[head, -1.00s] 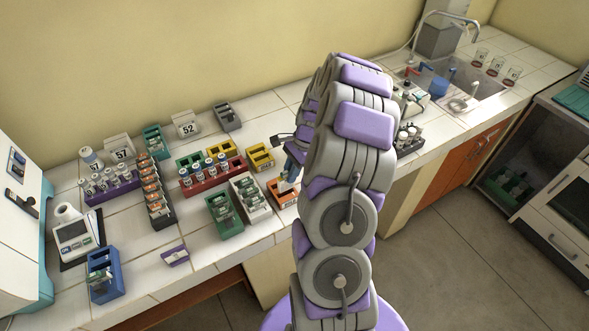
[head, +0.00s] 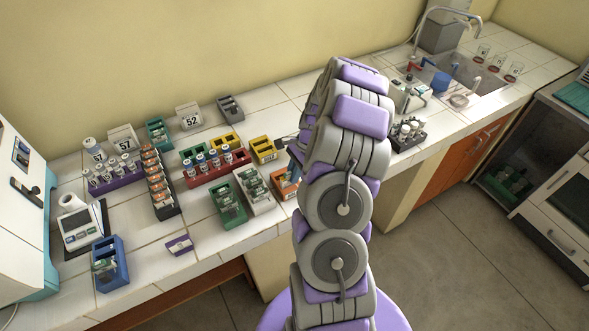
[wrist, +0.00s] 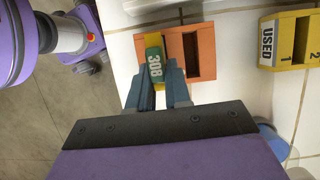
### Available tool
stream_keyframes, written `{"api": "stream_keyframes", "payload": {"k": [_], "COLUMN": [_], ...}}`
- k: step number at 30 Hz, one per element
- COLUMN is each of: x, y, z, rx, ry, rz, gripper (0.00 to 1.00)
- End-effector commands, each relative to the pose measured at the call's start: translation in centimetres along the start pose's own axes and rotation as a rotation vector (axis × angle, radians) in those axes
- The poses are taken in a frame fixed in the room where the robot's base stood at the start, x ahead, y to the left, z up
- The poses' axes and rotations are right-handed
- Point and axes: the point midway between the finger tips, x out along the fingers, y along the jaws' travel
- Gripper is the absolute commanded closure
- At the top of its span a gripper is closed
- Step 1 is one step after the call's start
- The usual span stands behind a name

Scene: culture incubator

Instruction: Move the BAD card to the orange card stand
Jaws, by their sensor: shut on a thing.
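In the wrist view my gripper (wrist: 157,76) is shut on a small card (wrist: 154,58) with green and yellow parts and a white label reading 308. The word BAD is not readable on it. The orange card stand (wrist: 203,31) is right at the fingertips. The card overlaps the stand's left part, and the opening to its right looks empty. I cannot tell whether the card sits in the stand or above it. In the head view the orange stand (head: 284,188) is at the counter's front, partly covered by my arm, which hides most of the gripper.
A yellow holder marked USED (wrist: 287,41) stands to the right in the wrist view. In the head view, a white holder (head: 254,188), a green holder (head: 228,203) and a red vial rack (head: 215,172) crowd the orange stand's left. A purple piece (head: 179,245) lies near the front edge.

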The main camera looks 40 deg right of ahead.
Motion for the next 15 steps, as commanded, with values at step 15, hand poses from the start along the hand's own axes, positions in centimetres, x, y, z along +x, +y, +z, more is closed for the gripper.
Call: {"api": "stream_keyframes", "payload": {"k": [15], "x": [0.67], "y": [0.13], "z": [0.05], "rx": [0.000], "ry": [-0.006], "rz": [0.004], "gripper": [0.78]}}
